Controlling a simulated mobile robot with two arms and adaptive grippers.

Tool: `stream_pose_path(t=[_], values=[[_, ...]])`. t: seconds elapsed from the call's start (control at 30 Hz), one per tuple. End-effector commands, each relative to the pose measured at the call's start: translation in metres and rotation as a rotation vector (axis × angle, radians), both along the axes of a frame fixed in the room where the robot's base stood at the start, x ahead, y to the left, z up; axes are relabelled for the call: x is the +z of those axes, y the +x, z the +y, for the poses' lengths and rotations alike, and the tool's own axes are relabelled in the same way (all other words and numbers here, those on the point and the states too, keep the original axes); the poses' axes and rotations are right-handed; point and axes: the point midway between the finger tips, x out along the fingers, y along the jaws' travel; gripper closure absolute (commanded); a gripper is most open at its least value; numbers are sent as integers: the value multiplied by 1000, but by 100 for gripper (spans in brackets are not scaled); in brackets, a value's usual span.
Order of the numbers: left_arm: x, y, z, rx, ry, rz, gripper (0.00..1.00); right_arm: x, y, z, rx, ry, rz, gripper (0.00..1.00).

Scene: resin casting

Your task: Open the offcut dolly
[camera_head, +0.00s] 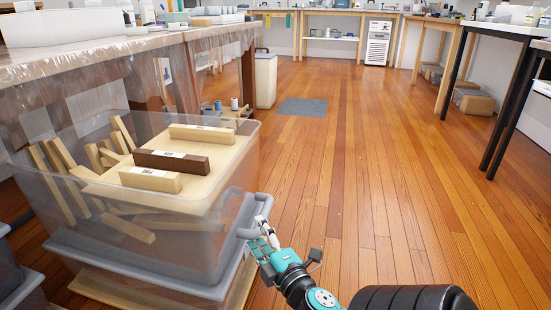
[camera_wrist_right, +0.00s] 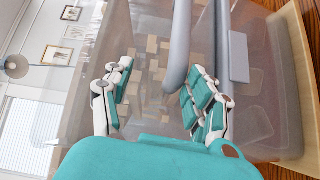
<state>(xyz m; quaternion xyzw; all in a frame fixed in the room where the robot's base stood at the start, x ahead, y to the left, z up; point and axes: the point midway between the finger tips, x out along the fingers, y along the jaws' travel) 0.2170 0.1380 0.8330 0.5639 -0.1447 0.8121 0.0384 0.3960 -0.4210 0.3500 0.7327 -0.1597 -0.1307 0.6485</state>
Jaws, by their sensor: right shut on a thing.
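The offcut dolly (camera_head: 238,160) stands at the left in the head view, a clear plastic tub with a grey lower section on a wooden base. Wood offcuts lean inside it, and a pale board with several labelled blocks lies across its top. A grey bar handle (camera_head: 263,205) sticks out from its right side; it also shows in the right wrist view (camera_wrist_right: 181,40). My right gripper (camera_head: 261,232) is at this handle and shut on it, with the bar running between its fingers (camera_wrist_right: 158,88). The exact contact is partly hidden. My left gripper is out of view.
A plastic-covered workbench (camera_head: 130,45) stands beside and behind the dolly. A pale bin (camera_head: 265,80) and a grey floor mat (camera_head: 303,107) are farther back. Other tables line the right. The wooden floor (camera_head: 370,150) right of the dolly is clear.

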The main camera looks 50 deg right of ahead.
Motion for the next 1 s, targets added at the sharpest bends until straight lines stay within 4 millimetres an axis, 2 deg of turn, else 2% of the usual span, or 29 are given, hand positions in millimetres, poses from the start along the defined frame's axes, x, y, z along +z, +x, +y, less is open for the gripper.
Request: stream_pose_path(t=[0.8,1.0], values=[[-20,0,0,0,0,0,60,-10,-53,21,-6,1,2,53],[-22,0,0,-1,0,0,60,-9,-60,24,-5,0,2,53]])
